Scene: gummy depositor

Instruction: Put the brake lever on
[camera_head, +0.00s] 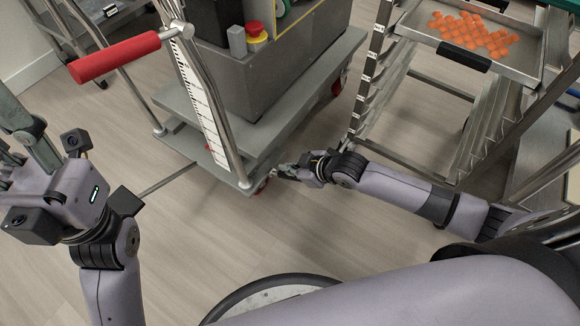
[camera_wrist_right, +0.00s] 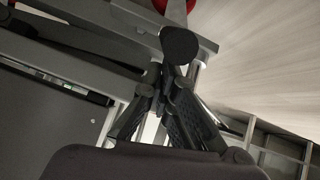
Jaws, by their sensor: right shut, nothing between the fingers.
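A grey wheeled cart (camera_head: 205,118) stands at the upper middle of the head view. A red caster (camera_head: 261,187) shows under its near corner; any brake lever there is too small to make out. My right gripper (camera_head: 283,173) is low beside this corner, shut and empty. In the right wrist view its fingers (camera_wrist_right: 166,82) converge close to the cart's edge. A dark rounded piece (camera_wrist_right: 180,45) shows at their tips; I cannot tell whether it is the lever or whether they touch it. My left gripper (camera_head: 22,140) is raised at the left, away from the cart; its opening is unclear.
The cart has a red handle (camera_head: 115,57) and carries a grey machine with a red stop button (camera_head: 256,32). A metal rack (camera_head: 385,85) stands at the right, with a tray (camera_head: 520,62) of orange gummies. Bare floor (camera_head: 200,235) lies before the cart.

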